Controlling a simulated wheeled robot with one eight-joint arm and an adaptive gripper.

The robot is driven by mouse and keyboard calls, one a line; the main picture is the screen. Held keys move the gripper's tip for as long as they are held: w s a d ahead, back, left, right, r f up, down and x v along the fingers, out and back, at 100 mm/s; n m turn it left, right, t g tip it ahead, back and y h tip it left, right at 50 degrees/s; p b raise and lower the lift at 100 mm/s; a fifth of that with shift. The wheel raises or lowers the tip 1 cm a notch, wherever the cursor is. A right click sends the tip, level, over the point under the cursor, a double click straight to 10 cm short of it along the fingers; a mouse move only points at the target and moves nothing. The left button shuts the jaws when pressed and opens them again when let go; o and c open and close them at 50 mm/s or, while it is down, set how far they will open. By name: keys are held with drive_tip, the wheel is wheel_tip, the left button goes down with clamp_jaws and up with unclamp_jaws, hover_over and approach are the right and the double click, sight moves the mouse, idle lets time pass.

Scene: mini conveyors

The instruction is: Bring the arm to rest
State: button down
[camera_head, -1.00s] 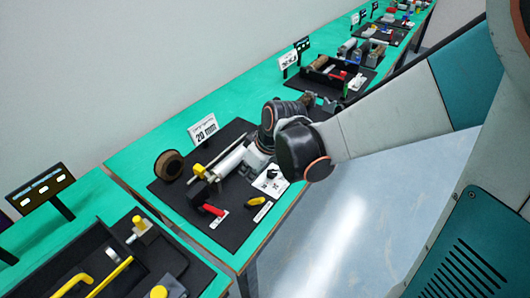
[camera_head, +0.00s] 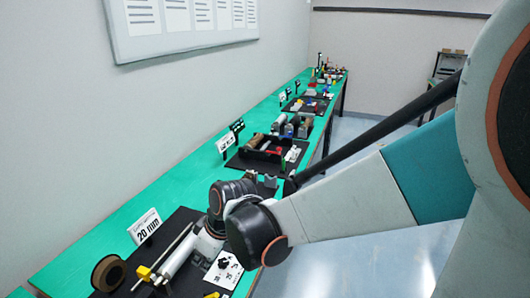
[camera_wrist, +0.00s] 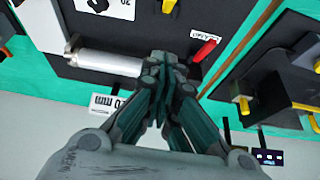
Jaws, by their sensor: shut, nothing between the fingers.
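My gripper (camera_wrist: 163,65) shows in the wrist view with its fingers together and nothing between them. It is over the edge of a black mat, close to a silver roller (camera_wrist: 108,62) and a red handle (camera_wrist: 204,50); I cannot tell whether it touches them. In the head view my arm (camera_head: 340,205) reaches in from the right, bent at the wrist over the 20 mm station. The white roller (camera_head: 178,258) there lies beside my wrist. My fingers are hidden in the head view.
The green bench (camera_head: 170,198) runs away along the wall with several stations. A 20 mm sign (camera_head: 145,226) and a brown ring (camera_head: 108,273) stand near the wrist. A black tray (camera_head: 265,148) lies farther along. The floor right of the bench looks clear.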

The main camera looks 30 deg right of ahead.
drive_tip(key=s+d+r+m+t+h, duration=0.2)
drive_tip(key=s+d+r+m, duration=0.5)
drive_tip(key=s, duration=0.5)
wheel_tip(320, 180, up, 3)
drive_tip(key=shift+s+d+f+t+h, duration=0.2)
drive_tip(key=shift+t+h, duration=0.2)
drive_tip(key=shift+t, duration=0.3)
drive_tip(key=shift+w+r, duration=0.1)
